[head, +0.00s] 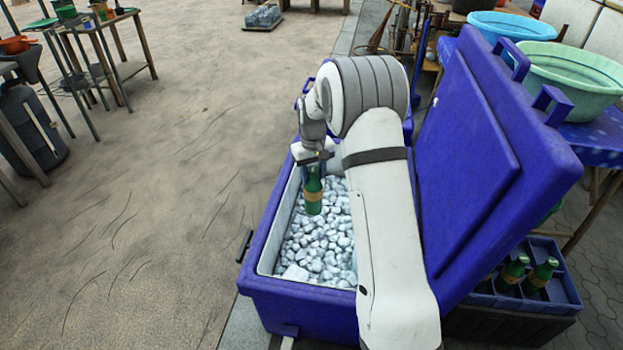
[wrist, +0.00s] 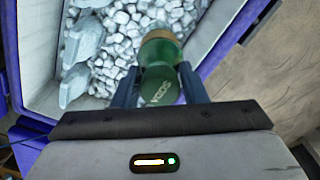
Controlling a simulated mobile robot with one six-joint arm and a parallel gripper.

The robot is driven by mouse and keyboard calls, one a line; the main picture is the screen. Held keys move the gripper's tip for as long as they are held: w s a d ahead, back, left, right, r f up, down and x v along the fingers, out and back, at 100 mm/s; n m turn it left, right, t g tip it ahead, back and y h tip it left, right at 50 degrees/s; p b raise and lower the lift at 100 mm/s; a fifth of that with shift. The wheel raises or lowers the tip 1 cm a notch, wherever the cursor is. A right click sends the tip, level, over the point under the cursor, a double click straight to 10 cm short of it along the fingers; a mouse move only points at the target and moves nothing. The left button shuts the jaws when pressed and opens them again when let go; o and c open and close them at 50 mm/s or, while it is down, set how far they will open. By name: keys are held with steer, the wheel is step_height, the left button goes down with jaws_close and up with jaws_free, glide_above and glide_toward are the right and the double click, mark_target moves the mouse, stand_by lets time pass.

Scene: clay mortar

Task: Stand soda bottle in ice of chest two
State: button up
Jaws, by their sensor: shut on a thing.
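A green soda bottle (head: 313,196) is held roughly upright in my gripper (head: 314,168), over the ice in the open blue chest. The ice (head: 318,238) fills the blue chest (head: 262,292) in a bed of grey-white lumps. The bottle's lower end is over or at the ice; I cannot tell whether it touches. The chest's lid (head: 510,150) stands open to the right. My arm hides part of the chest's right side.
A dark crate (head: 520,312) with green bottles (head: 541,275) stands right of the chest, behind the lid. Blue (head: 505,25) and pale green (head: 570,75) basins sit on a blue-covered table at the upper right. The ground left of the chest is clear.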

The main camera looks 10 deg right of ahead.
step_height(320, 180, down, 17)
steer(key=b, duration=1.2)
steer(key=shift+b, duration=0.35)
step_height(320, 180, down, 9)
steer(key=b, duration=0.3)
steer(key=shift+s+r, duration=0.1)
steer(key=shift+s, duration=0.1)
steer(key=shift+f, duration=0.45)
stand_by(0.4)
steer(key=o, duration=1)
steer(key=shift+o, duration=0.6)
steer(key=shift+f, duration=0.1)
steer(key=o, duration=0.4)
steer(key=shift+s, duration=0.1)
